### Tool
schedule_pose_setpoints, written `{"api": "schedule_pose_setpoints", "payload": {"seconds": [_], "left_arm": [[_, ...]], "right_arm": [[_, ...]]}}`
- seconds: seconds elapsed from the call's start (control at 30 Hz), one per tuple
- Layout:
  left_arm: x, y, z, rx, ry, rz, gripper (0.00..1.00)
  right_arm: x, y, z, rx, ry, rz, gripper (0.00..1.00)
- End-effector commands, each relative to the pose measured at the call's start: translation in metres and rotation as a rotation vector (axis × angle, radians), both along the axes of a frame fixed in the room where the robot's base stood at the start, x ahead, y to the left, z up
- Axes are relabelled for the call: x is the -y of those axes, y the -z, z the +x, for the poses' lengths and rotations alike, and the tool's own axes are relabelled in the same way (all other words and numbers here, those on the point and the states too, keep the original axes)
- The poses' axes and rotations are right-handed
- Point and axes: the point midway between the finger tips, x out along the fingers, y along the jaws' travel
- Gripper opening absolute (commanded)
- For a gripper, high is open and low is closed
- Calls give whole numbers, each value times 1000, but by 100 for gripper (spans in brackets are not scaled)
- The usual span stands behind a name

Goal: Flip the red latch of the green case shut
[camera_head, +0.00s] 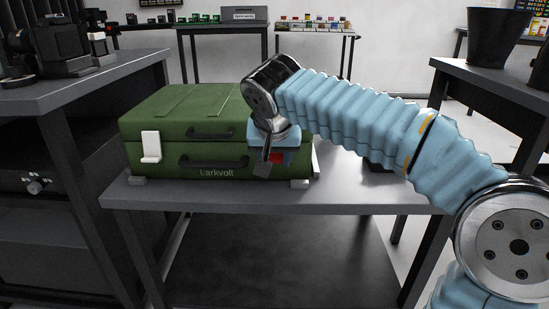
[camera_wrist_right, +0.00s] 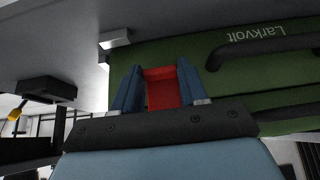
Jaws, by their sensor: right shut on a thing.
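The green case (camera_head: 215,135), marked "Larkvolt", sits closed-looking on the table with its handles facing me. My right gripper (camera_head: 271,163) is at the right part of the case's front and covers much of the red latch (camera_head: 281,157). In the right wrist view, which is turned upside down, the red latch (camera_wrist_right: 161,93) lies between the two blue fingers of my right gripper (camera_wrist_right: 160,76), against the green front. The gripper is shut on it. Whether the latch is fastened is hidden. My left gripper is not in view.
A white latch (camera_head: 150,147) is on the left of the case's front. The grey table (camera_head: 250,198) has a narrow free strip before the case. A workbench (camera_head: 90,80) stands close at left, another table (camera_head: 490,75) at right. A small dark object (camera_head: 377,165) lies behind my arm.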

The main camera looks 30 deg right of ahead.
Motion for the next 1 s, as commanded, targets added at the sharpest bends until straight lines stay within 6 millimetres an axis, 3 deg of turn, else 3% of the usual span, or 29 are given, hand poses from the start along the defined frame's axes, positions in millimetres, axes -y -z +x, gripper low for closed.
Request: {"api": "schedule_pose_setpoints", "payload": {"seconds": [0.13, 0.17, 0.3, 0.67, 1.0], "left_arm": [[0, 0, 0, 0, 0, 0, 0], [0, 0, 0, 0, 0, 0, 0], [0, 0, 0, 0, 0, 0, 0], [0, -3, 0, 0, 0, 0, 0], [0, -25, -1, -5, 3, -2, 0]], "right_arm": [[1, -1, 1, 3, -1, -1, 12], [1, -1, 1, 3, -1, -1, 47], [0, -1, 1, 2, 0, -1, 68], [-1, -6, -2, 3, 0, 1, 68], [-21, -71, -35, 4, -1, 1, 68]]}}
